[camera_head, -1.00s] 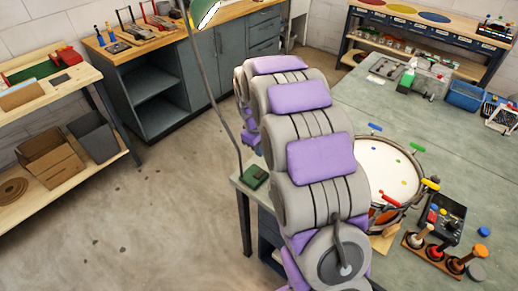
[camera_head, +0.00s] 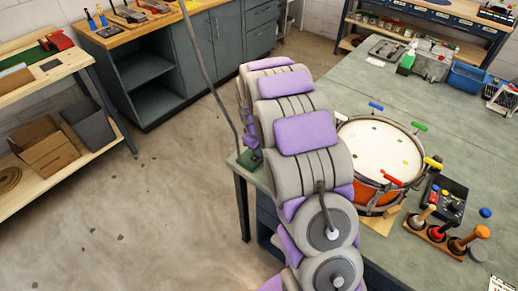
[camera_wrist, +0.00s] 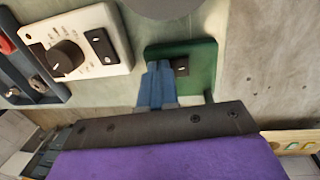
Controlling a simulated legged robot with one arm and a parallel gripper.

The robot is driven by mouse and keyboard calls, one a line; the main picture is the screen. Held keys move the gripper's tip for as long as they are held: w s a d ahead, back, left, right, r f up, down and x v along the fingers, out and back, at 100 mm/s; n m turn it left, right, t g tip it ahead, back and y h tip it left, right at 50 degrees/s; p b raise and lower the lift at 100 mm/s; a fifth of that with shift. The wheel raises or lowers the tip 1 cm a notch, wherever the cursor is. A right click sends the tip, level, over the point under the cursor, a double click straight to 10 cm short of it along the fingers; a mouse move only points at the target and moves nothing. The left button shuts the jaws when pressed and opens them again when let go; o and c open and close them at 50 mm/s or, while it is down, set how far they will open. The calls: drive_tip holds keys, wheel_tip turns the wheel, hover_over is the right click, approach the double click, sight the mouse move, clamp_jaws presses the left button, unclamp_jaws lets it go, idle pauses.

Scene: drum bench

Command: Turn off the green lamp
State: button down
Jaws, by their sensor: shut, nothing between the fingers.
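The green lamp's base (camera_head: 248,163) sits on the near left corner of the grey-green bench, partly hidden by my arm. Its thin grey pole (camera_head: 208,75) rises out of the top of the head view; the shade is out of view. In the wrist view the green base (camera_wrist: 206,54) carries a small dark switch (camera_wrist: 182,66). My gripper (camera_wrist: 160,68) has its blue fingers shut and empty, with the tips over the base just left of the switch. I cannot tell whether they touch it. My gripper is hidden in the head view.
A white box with a black dial (camera_wrist: 66,55) lies left of my gripper in the wrist view. On the bench, right of my arm, stand a drum (camera_head: 382,150), a dark control box (camera_head: 446,197) and a wooden rack of handled tools (camera_head: 440,238). Open floor lies left.

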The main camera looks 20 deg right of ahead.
drive_tip(key=shift+y+p, duration=0.3)
drive_tip(key=shift+p, duration=0.4)
drive_tip(key=shift+f, duration=0.2)
drive_tip(key=shift+s+a, duration=0.4)
drive_tip(key=shift+a, duration=0.05)
drive_tip(key=shift+a+r, duration=0.1)
drive_tip(key=shift+a, duration=0.25)
drive_tip(key=shift+r, duration=0.1)
drive_tip(key=shift+r+p, duration=0.45)
drive_tip(key=shift+r, duration=0.1)
wheel_tip(320, 180, up, 12)
drive_tip(key=a+p, duration=0.1)
drive_tip(key=p, duration=0.2)
drive_tip(key=shift+s+a+r+p, duration=0.25)
drive_tip(key=shift+s+a+p, duration=0.05)
drive_tip(key=shift+s+a, duration=0.1)
